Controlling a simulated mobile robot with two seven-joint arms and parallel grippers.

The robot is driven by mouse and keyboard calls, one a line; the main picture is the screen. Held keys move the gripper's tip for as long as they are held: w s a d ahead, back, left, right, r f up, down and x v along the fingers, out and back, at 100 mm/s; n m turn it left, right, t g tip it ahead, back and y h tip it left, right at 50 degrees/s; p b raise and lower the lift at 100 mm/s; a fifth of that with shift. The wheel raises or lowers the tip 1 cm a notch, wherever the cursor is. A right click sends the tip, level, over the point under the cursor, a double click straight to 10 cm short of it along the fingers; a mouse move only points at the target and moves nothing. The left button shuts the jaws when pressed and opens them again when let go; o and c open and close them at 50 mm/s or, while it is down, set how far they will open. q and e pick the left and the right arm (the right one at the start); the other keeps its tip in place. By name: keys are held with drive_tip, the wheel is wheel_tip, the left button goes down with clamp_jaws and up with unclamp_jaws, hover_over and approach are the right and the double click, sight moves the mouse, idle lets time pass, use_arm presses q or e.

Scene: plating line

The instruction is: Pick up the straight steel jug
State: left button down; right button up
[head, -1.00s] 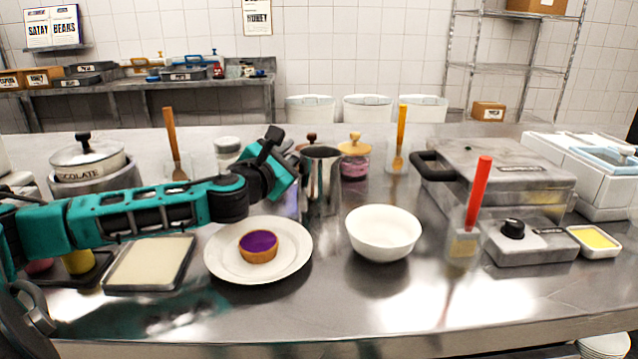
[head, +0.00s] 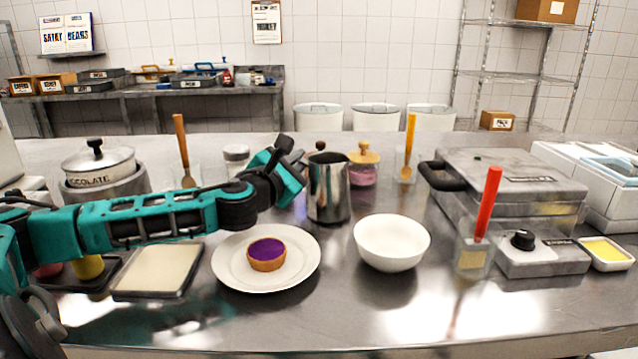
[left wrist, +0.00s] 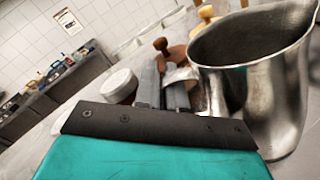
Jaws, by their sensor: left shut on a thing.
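The straight steel jug (head: 330,195) stands upright at the middle of the counter, behind the white plate and bowl. It also fills the right side of the left wrist view (left wrist: 278,105), with its handle toward the fingers. My left gripper (head: 299,172) reaches in from the left at the jug's left side. In the left wrist view my gripper (left wrist: 176,92) is shut on the jug's handle. The exact grip is partly hidden. I cannot tell any gap between the jug's base and the counter. My right gripper is not in view.
A plate (head: 230,272) with a purple-topped tart (head: 267,254) and a white bowl (head: 391,243) stand in front of the jug. A wooden-lidded pink jar (head: 362,172) is close behind at right. A grill press (head: 510,180) stands farther right.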

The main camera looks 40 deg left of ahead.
use_arm(q)
drive_tip(key=shift+r, duration=0.25)
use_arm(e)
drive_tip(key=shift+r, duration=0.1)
use_arm(q)
wheel_tip(320, 180, up, 19)
drive_tip(key=p, duration=0.9)
drive_tip(key=shift+r, duration=0.2)
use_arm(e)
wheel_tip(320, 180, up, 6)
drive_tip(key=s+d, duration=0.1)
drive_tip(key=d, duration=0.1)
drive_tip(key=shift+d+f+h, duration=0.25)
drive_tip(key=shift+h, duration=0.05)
